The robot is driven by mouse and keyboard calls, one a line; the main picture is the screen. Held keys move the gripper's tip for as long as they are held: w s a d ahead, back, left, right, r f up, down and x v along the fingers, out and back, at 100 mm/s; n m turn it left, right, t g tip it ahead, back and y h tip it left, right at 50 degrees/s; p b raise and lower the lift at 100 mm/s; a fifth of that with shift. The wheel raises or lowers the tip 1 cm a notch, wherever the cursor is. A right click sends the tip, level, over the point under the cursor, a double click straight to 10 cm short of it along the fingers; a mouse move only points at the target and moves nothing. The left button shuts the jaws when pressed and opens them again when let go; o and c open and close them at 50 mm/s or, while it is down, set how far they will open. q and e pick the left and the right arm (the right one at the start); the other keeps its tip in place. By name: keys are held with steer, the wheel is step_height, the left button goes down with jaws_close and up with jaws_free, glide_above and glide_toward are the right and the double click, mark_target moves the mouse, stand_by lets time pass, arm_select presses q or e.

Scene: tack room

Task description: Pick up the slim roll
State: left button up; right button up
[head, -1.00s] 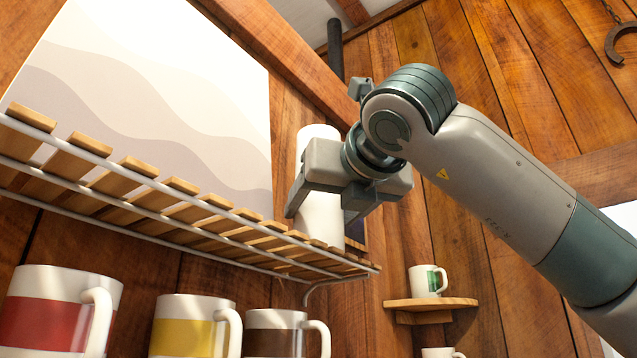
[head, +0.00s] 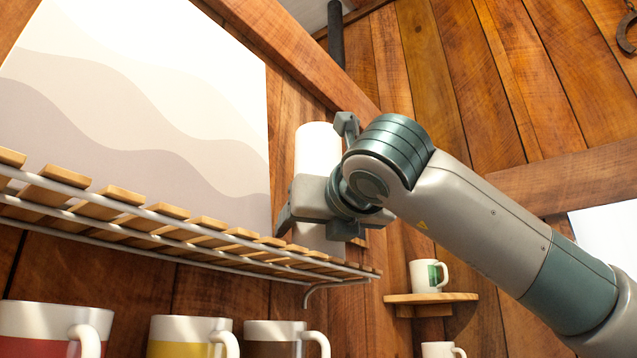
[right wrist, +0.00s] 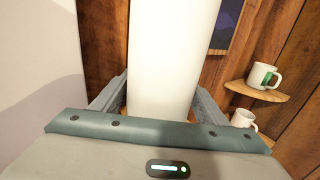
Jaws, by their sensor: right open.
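The slim roll (head: 317,150) is a white upright cylinder at the right end of the slatted wire shelf (head: 209,222) in the head view. My right gripper (head: 317,220) is around its lower part, with one finger on each side. In the right wrist view the roll (right wrist: 170,60) stands between the two open fingers of the gripper (right wrist: 158,95). The gripper body hides the roll's lower middle in the head view. I cannot tell whether a finger touches the roll. My left gripper is not in view.
Below the shelf hang or stand a red-banded mug (head: 38,330), a yellow-banded mug (head: 180,338) and a brown-banded mug (head: 272,338). A small corner shelf (head: 432,298) holds a green-marked mug (head: 424,276). A pale wavy picture (head: 150,110) is behind the shelf.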

steer(key=shift+w+a, duration=0.1)
steer(key=shift+w, duration=0.1)
steer(key=shift+c, duration=0.5)
steer(key=c, duration=0.7)
steer(key=shift+c, duration=0.2)
steer(key=shift+r, duration=0.2)
